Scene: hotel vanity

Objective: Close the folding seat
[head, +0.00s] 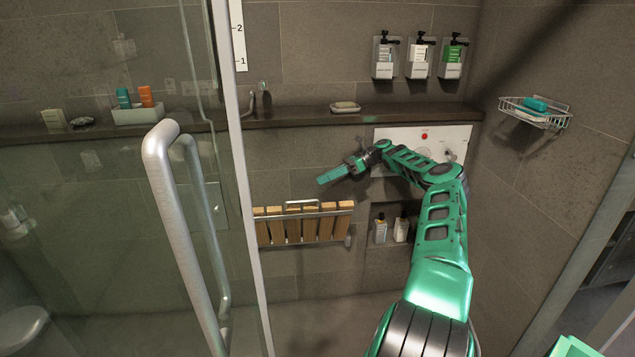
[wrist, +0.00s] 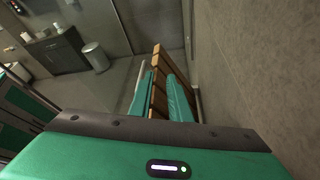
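The folding seat (head: 303,224) has wooden slats in a grey metal frame and is mounted low on the tiled wall. Its slats look steep, close to upright, near the wall; I cannot tell the exact tilt. My gripper (head: 329,177) is above the seat's right half in the head view. In the wrist view, the two green fingers of my gripper (wrist: 160,82) are apart, and the slatted seat (wrist: 157,62) shows in the gap between them. I see nothing gripped, and I cannot tell whether a finger touches the slats.
A glass door with a metal handle (head: 185,225) stands at the left. A dark ledge (head: 300,117) with a soap dish (head: 345,107) runs above the seat. Bottles (head: 380,229) stand in a niche right of it. A wire basket (head: 535,112) hangs on the right wall.

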